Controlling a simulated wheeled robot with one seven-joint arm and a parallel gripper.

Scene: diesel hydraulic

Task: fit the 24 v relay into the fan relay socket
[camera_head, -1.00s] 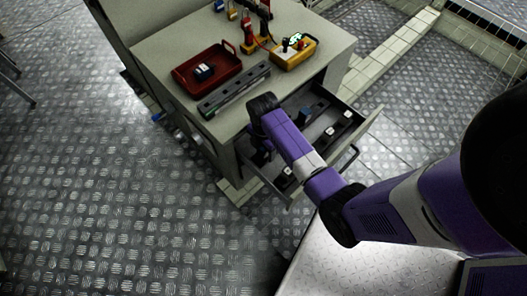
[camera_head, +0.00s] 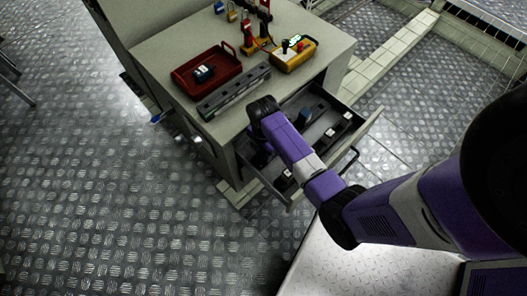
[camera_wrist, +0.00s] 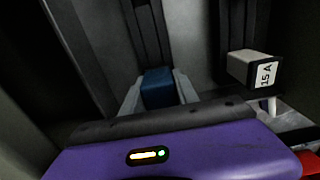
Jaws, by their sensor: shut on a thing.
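My gripper (camera_wrist: 158,92) is down inside the open drawer of the cabinet, its two pale fingers shut on a blue block (camera_wrist: 157,84). No label shows on the block, so I cannot tell from its face whether it is the 24 V relay. In the head view my wrist hides the fingers and the block. A dark rail (camera_head: 233,92) with a row of sockets lies on the cabinet top, left of my wrist. Its markings are too small to tell which socket is the fan relay's.
The drawer (camera_head: 358,137) holds another blue part (camera_head: 306,115) and several pale-topped parts; one block (camera_wrist: 255,68) reads 15 A.

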